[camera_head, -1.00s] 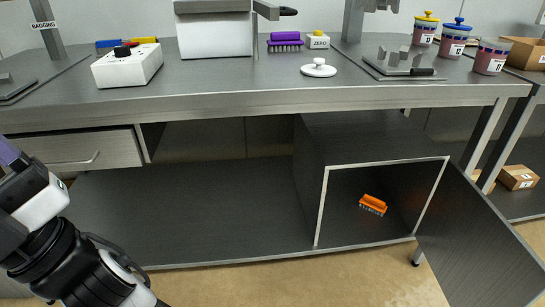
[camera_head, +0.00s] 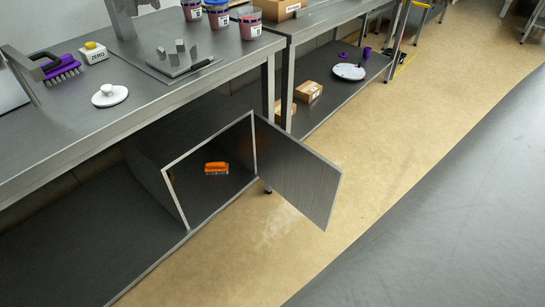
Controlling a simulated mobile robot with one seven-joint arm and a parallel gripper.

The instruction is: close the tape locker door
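The tape locker under the bench has a light frame (camera_head: 180,205) around its opening. Its dark grey door (camera_head: 297,172) is hinged on the right side of the opening and stands wide open, swung out over the floor. My gripper is not in view. A large blurred grey surface fills the lower right; I cannot tell what it is.
The steel bench top (camera_head: 150,95) above holds a white lidded disc (camera_head: 109,96), a purple brush (camera_head: 61,67) and jars. A second bench to the right has cardboard boxes (camera_head: 308,91) on its lower shelf. Tan floor (camera_head: 370,160) right of the door is clear.

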